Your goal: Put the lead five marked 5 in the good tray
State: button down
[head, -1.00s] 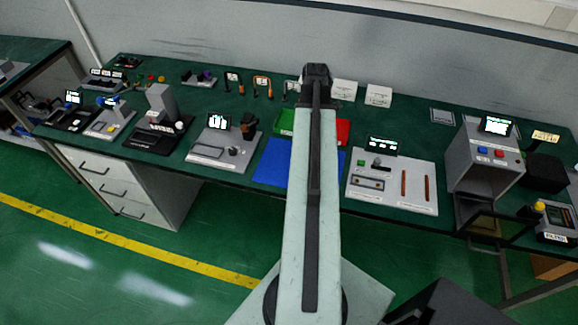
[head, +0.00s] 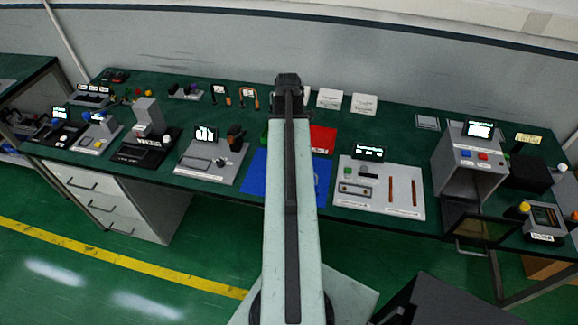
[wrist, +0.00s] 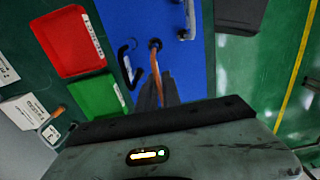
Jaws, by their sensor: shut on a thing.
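My gripper (wrist: 158,92) is shut on an orange lead (wrist: 157,70) with a dark round end, over the blue mat (wrist: 147,17) in the wrist view. No number on this lead is readable. A green tray (wrist: 96,96) and a red tray (wrist: 72,40) lie left of the gripper in the wrist view. In the head view the red tray (head: 322,138) shows right of my arm, and the green tray (head: 265,134) is mostly hidden. The gripper's fingers are hidden there.
A black hook-shaped lead (wrist: 125,68) and a pale blue-grey piece (wrist: 187,20) are on the mat. White boxes (head: 364,104) stand behind. A test panel (head: 378,190) and an open-doored grey box (head: 470,165) stand to the right, a fixture (head: 210,160) to the left.

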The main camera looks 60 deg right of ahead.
notch_tip(320, 180, down, 7)
jog(key=b, duration=0.5)
jog(key=shift+f+b, duration=0.2)
jog(key=shift+b, duration=0.15)
jog(key=c, duration=1.5)
grip_release()
jog(key=shift+r, duration=0.1)
notch_tip(320, 180, up, 12)
jog(key=p, duration=1.2)
jog(key=shift+r+p, duration=0.25)
jog(key=shift+p, duration=0.15)
jog(key=shift+f, duration=0.15)
